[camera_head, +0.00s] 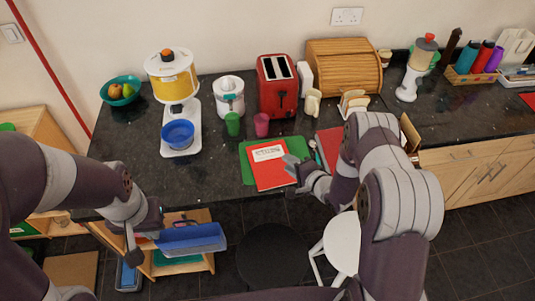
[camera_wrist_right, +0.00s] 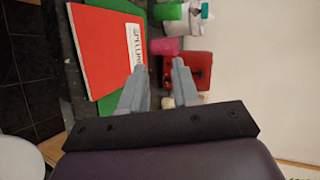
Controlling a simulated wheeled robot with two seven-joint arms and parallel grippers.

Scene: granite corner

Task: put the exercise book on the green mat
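The red exercise book (camera_head: 268,174), with a white label, lies flat over the green mat (camera_head: 247,165). Green shows along its left side and beyond its far and right edges. In the right wrist view the book (camera_wrist_right: 100,45) lies left of the fingers, with the mat (camera_wrist_right: 108,103) showing past its edges. My right gripper (camera_head: 291,167) is at the book's right edge in the head view. In the wrist view its fingers (camera_wrist_right: 160,64) are apart with nothing between them. My left gripper (camera_head: 139,243) hangs low at the left, before the counter; its fingers are unclear.
A green cup (camera_head: 232,124) and a pink cup (camera_head: 262,125) stand just behind the mat. Another red flat item (camera_head: 330,142) is partly hidden by my right arm.

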